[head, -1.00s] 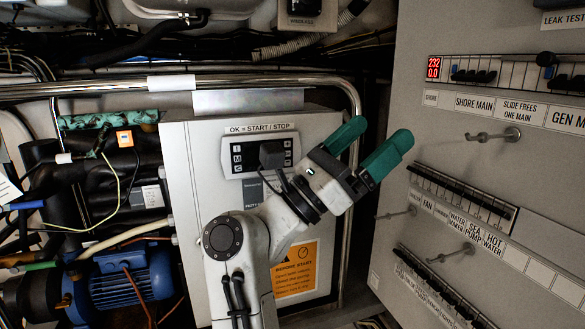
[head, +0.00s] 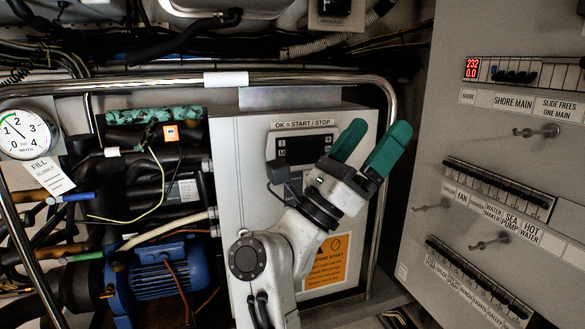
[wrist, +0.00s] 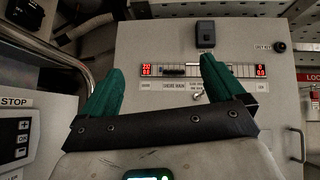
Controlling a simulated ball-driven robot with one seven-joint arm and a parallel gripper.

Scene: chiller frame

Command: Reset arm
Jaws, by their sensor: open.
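My gripper (head: 368,146) is open and empty, its two green fingers spread apart. In the head view it stands in front of the upper right part of the white control box (head: 229,190) and its metal rail, pointing up and to the right. My arm partly hides the box's front and the lower part of its key panel (head: 302,147). In the wrist view the green fingers (wrist: 158,85) flank the breaker panel (wrist: 200,42) with its red displays, apart from it. The gripper touches nothing that I can see.
A metal rail (head: 300,79) arches around the box. The switch panel (head: 445,135) with protruding hooks stands at right. A blue pump motor (head: 165,272), hoses and a round gauge (head: 25,134) are at left. Some open room lies between the gripper and the switch panel.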

